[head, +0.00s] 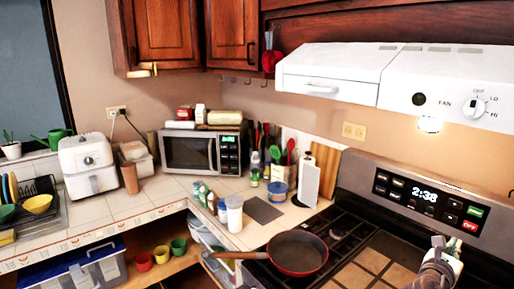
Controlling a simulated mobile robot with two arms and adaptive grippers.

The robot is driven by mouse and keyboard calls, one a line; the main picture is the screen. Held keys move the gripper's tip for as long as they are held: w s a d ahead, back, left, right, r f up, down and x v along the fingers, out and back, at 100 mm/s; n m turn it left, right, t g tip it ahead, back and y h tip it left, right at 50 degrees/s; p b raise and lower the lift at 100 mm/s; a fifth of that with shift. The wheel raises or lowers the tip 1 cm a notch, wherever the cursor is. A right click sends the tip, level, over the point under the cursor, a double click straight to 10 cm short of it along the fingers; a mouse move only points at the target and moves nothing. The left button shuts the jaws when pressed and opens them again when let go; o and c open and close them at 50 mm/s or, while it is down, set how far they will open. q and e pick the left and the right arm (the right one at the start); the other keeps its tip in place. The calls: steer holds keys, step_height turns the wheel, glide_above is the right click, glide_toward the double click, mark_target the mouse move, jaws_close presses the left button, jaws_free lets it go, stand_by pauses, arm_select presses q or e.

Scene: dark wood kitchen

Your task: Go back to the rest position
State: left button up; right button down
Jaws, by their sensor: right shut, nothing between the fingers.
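My right gripper (440,243) shows at the lower right of the head view. It is shut and empty, in front of the stove's control panel (420,203) and over the right part of the stove. Its arm comes in from the bottom edge. My left gripper is not in view.
A red-rimmed pan (297,254) sits on the stove, left of the gripper, with its handle toward the left. A white range hood (385,72) hangs above. Jars (234,214), a paper roll (305,183) and a microwave (203,150) stand on the tiled counter.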

steer(key=s+a+f+m+g+y, duration=0.2)
steer(key=s+a+f+m+y, duration=0.2)
steer(key=s+a+f+m, duration=0.4)
steer(key=s+a+f+m+g+y, duration=0.1)
steer(key=s+a+f+m+y, duration=0.35)
steer(key=f, duration=0.55)
steer(key=s+a+f+m+g+y, duration=0.25)
steer(key=s+a+m, duration=0.35)
steer(key=s, duration=0.4)
steer(key=s+a+f+m+g+y, duration=0.25)
steer(key=s+a+m, duration=0.25)
steer(key=s+a, duration=0.4)
step_height(320, 180, down, 33)
steer(key=s+g+b, duration=0.1)
steer(key=s+b, duration=0.2)
steer(key=b, duration=0.3)
arm_select(q)
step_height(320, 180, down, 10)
steer(key=b, duration=0.4)
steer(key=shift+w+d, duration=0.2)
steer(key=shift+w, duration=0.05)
arm_select(e)
steer(key=s+d+f+g, duration=0.1)
steer(key=s+d+f, duration=0.2)
steer(key=s+f, duration=1.2)
step_height(320, 180, down, 4)
steer(key=shift+s+r, duration=0.1)
steer(key=shift+s, duration=0.3)
